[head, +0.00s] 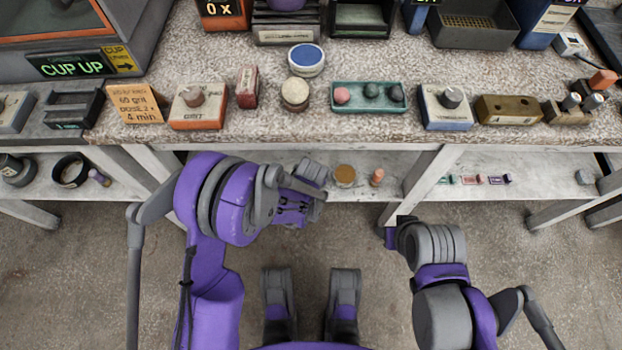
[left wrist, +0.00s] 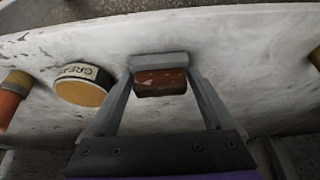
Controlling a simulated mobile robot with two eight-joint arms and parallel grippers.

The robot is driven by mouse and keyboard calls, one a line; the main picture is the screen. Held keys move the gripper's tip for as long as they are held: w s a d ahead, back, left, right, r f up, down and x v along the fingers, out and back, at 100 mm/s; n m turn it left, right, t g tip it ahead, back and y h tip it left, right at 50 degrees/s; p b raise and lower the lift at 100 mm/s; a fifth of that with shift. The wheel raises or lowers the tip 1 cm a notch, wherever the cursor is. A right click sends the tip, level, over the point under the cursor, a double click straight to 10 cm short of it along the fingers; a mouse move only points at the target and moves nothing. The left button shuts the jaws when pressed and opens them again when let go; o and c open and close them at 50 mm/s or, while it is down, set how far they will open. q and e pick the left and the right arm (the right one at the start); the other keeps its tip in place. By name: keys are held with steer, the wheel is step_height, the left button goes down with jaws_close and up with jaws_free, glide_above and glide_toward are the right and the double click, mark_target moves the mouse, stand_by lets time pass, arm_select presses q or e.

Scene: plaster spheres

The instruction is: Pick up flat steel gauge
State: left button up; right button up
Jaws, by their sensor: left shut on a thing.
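My left gripper (head: 316,172) is low in front of the bench, at the edge of the lower shelf (head: 392,168). In the left wrist view its fingers (left wrist: 160,75) are closed on the two sides of a small block (left wrist: 160,82). The block has a worn reddish-brown face and a grey bar along its top. It looks like the flat steel gauge, but I read no label on it. In the head view the gripper mostly hides it. My right gripper (head: 392,234) is low at the right, apart from the shelf; its fingers are not clearly visible.
A grease tin (left wrist: 82,86) and an orange cylinder (left wrist: 14,98) stand on the lower shelf beside the held block. The bench top above carries a green tray (head: 368,108) of small balls, a blue-lidded jar (head: 306,58) and several blocks. A bench leg (head: 412,185) stands near my right gripper.

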arm_select(q)
steer(key=shift+r, duration=0.45)
step_height(320, 180, up, 2)
steer(key=shift+r+p, duration=0.15)
steer(key=shift+p, duration=0.35)
steer(key=shift+s, duration=0.6)
steer(key=s+b, duration=0.1)
steer(key=s, duration=1.5)
steer(key=shift+s+b, duration=0.35)
steer(key=shift+s, duration=0.05)
steer(key=o, duration=1.2)
steer(key=c, duration=0.8)
